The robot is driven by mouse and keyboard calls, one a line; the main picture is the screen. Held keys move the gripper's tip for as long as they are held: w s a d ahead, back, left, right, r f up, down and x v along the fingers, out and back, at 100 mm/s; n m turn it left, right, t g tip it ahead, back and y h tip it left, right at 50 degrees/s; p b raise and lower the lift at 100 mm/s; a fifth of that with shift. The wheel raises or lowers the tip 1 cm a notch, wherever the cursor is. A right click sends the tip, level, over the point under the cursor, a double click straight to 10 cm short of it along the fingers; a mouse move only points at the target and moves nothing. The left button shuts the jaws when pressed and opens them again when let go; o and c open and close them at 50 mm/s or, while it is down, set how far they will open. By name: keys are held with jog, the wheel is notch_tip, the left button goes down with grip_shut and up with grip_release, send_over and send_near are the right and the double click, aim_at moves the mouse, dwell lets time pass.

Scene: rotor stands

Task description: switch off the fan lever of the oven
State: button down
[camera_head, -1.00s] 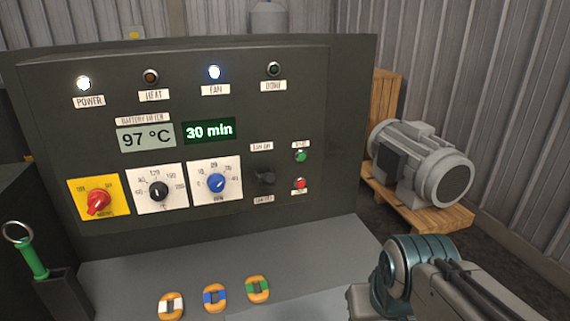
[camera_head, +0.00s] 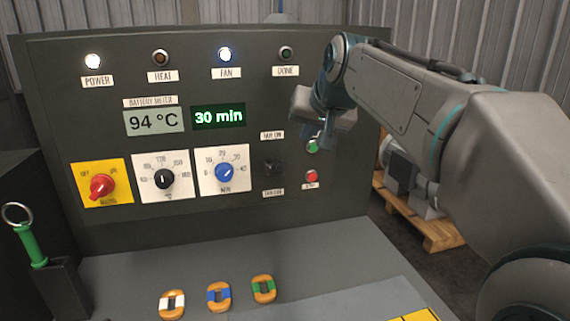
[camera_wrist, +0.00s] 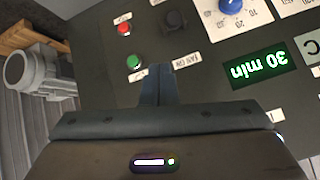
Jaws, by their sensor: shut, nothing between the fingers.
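The oven's dark control panel (camera_head: 90,235) faces me. The black fan lever (camera_head: 273,167) sits between a FAN ON label above and a lower label that reads as FAN OFF. Which way the lever points is too small to tell. The FAN lamp (camera_head: 225,54) glows bluish white. My gripper (camera_head: 326,138) is at the panel's right side, above and right of the lever, by the green button (camera_head: 313,146). In the wrist view, turned upside down, the lever (camera_wrist: 173,20) lies beyond the shut, empty fingertips (camera_wrist: 158,72), which are near the FAN ON label and apart from the lever.
A red button (camera_head: 311,176) is right of the lever, and a blue timer knob (camera_head: 226,172) is left of it. A motor on a wooden pallet (camera_head: 440,234) stands behind on the right. Several coloured rings lie on the ledge below. Space before the lever is clear.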

jog(key=shift+w+a+r+t+y, duration=0.3)
jog(key=shift+w+a+r, duration=0.7)
jog(key=shift+w, duration=0.2)
jog(key=p, duration=0.1)
send_over(284, 163)
jog(key=w, duration=0.3)
notch_tip(284, 163, down, 6)
jog(key=s+f, duration=0.1)
jog(key=f, duration=0.1)
jog(key=shift+s+f, duration=0.35)
jog(key=shift+s, duration=0.05)
jog(key=shift+s+f, duration=0.15)
jog(key=shift+f, duration=0.35)
jog(key=shift+s+f, duration=0.1)
jog(key=shift+f, duration=0.1)
